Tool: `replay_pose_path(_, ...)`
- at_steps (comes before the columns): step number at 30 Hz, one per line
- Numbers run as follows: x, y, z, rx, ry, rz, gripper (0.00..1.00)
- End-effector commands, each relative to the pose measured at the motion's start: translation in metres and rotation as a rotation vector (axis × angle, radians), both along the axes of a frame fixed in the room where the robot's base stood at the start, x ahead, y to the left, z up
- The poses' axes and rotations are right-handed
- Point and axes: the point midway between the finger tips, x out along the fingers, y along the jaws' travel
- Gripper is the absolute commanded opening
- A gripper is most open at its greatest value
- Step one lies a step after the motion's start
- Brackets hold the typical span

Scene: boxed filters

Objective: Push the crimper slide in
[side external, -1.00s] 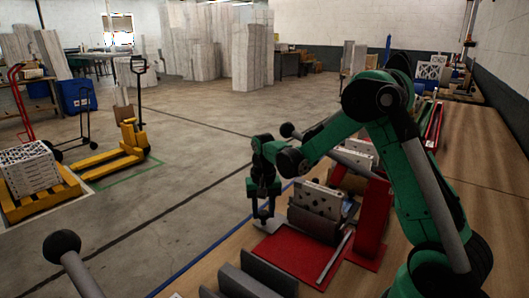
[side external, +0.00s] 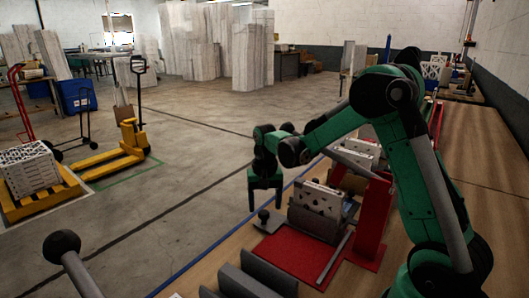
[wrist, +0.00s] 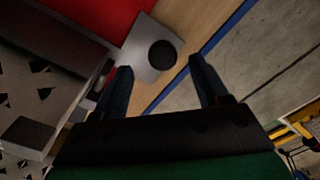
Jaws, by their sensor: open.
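The crimper has a red base (side external: 290,258), a red upright (side external: 374,215) and a grey slide block holding a white perforated filter (side external: 321,198). A dark round knob (side external: 263,214) stands at the slide's left end. In the wrist view the knob (wrist: 162,53) sits on a grey plate (wrist: 140,62). My gripper (side external: 265,206) points down at the knob, fingers spread wide and empty. In the wrist view the knob appears between and slightly beyond the fingertips (wrist: 160,65). I cannot tell whether a finger touches the knob.
Another crimper-like fixture with a filter (side external: 358,152) stands behind. Grey dividers (side external: 262,280) stand at the front of the wooden table (side external: 493,215). A large ball-ended handle (side external: 62,245) rises at the front left. Open floor lies left of the table.

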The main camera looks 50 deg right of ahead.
Motion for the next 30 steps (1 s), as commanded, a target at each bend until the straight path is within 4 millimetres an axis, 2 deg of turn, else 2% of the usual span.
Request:
replay_pose_path(3, 0.0, 0.0, 0.018, -0.001, -0.001, -0.001, 0.67)
replay_pose_path(9, 0.0, 0.0, 0.036, -0.001, 0.0, -0.001, 0.67)
replay_pose_path(20, -0.001, 0.001, 0.039, -0.003, -0.004, 0.004, 0.67)
replay_pose_path(25, -0.007, 0.019, 0.056, -0.025, -0.067, 0.092, 0.67)
replay_pose_path(30, -0.026, 0.054, 0.084, -0.078, -0.207, 0.283, 0.67)
